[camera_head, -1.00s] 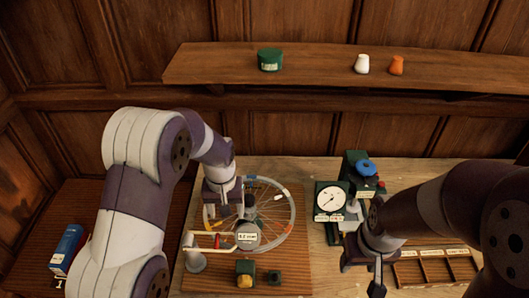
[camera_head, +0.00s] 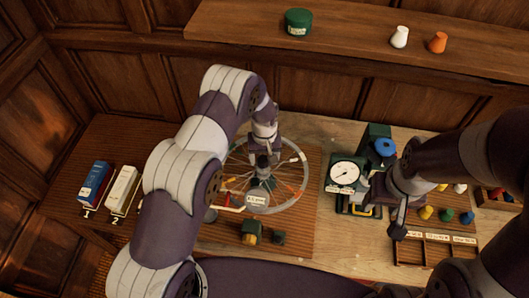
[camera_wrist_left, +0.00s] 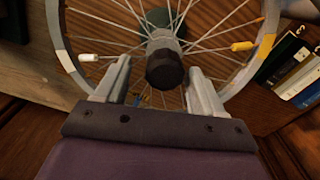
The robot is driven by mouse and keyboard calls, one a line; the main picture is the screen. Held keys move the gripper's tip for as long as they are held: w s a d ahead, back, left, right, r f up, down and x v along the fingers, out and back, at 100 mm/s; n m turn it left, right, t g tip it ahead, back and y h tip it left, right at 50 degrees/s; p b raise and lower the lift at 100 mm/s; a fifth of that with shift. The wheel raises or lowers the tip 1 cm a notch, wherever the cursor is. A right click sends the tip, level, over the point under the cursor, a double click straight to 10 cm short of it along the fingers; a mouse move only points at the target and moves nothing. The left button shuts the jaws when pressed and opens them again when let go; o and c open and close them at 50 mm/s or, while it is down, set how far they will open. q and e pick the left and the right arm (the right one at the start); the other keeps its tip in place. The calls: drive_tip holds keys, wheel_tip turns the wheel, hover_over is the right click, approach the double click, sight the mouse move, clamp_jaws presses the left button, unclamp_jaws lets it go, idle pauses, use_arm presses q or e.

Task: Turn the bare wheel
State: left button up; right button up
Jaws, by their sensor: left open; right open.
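The bare wheel (camera_head: 303,189) is a grey spoked rim lying over a brown board, with coloured sleeves on some spokes. It also shows in the left wrist view (camera_wrist_left: 60,48), with white and yellow bands on its rim. My left gripper (camera_head: 262,162) is at the wheel's middle. In the left wrist view its open fingers (camera_wrist_left: 158,72) stand either side of the dark hub end (camera_wrist_left: 164,70). Whether they touch the hub is unclear. My right gripper (camera_head: 398,215) is right of the dial gauge (camera_head: 345,174), away from the wheel; its fingers are partly hidden.
A green block with a yellow piece (camera_head: 251,231) and a small dark block (camera_head: 278,238) are at the board's front. Coloured pegs (camera_head: 446,214) and a divided tray (camera_head: 437,252) are right. A shelf (camera_head: 350,40) runs behind.

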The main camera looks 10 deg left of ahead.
use_arm(q)
drive_tip(key=shift+s+a+r, duration=0.15)
drive_tip(key=shift+s+a, duration=0.1)
drive_tip(key=shift+s, duration=0.5)
drive_tip(key=shift+w+d, duration=0.15)
drive_tip(key=shift+w, duration=0.15)
drive_tip(key=c, duration=0.7)
drive_tip(key=shift+w, duration=0.1)
clamp_jaws()
use_arm(e)
drive_tip(key=shift+s+a+r, duration=0.15)
drive_tip(key=shift+s, duration=0.35)
